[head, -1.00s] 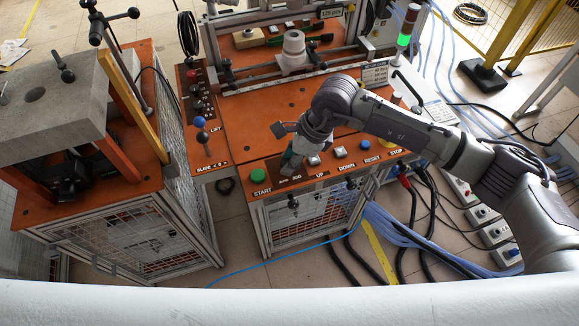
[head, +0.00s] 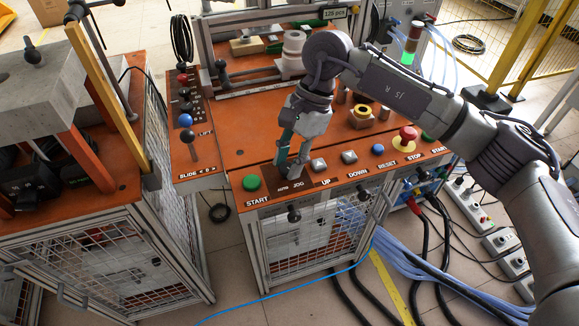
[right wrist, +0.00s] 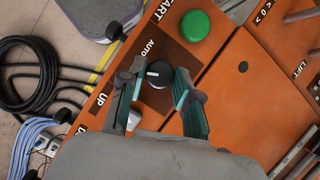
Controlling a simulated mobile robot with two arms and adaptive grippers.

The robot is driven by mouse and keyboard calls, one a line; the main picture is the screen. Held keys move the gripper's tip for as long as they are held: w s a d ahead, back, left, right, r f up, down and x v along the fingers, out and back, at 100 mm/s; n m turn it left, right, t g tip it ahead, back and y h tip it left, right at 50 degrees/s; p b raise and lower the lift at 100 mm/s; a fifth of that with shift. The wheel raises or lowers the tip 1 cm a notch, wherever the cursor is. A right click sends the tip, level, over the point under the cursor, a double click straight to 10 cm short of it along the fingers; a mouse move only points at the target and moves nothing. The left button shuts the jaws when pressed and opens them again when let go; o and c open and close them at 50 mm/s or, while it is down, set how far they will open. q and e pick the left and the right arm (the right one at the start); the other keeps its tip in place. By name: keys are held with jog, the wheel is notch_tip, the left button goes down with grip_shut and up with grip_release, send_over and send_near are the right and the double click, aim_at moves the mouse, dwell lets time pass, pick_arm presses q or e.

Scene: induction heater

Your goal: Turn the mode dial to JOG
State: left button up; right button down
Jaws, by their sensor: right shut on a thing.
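The mode dial (right wrist: 159,74) is a round black knob with a pale mark. It sits on a dark plate (right wrist: 180,52) with the word AUTO beside it in the right wrist view. In the head view AUTO and JOG (head: 298,184) are printed on the front panel, and the dial is mostly hidden by my fingers. My right gripper (head: 289,170) comes down on the dial from above. Its two fingers (right wrist: 160,80) stand on either side of the knob and are shut on it. I cannot tell exactly where the dial points. My left gripper is not in view.
The green START button (head: 252,183) is just left of the dial. The UP button (head: 319,164), DOWN button (head: 349,157) and blue RESET button (head: 377,149) run to the right, then the red STOP button (head: 408,134).

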dwell(0.3)
jog(key=c, duration=0.8)
grip_release()
jog(key=shift+w+r, duration=0.1)
jog(key=v, duration=1.2)
jog(key=shift+a, duration=0.15)
